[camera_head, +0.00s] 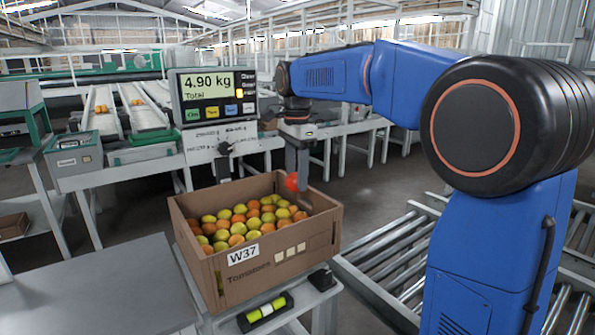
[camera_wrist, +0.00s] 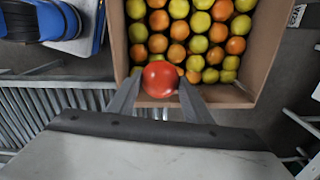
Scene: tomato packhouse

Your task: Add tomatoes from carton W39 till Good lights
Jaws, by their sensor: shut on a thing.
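My gripper (camera_head: 292,184) is shut on a red tomato (camera_head: 291,182), over the right inner side of an open cardboard carton labelled W37 (camera_head: 290,258). In the wrist view the red tomato (camera_wrist: 160,78) sits between the two fingertips (camera_wrist: 160,84), near the carton wall (camera_wrist: 245,97). The carton holds several yellow-green and orange tomatoes (camera_head: 237,228). The scale display (camera_head: 216,97) reads 4.90 kg Total. I cannot make out a carton labelled W39.
The carton stands on a small weighing stand with a spirit level (camera_head: 265,312) in front. A grey table (camera_head: 95,290) is at the left front. A roller conveyor (camera_head: 385,262) runs at the right. Sorting lanes (camera_head: 125,112) with fruit are behind.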

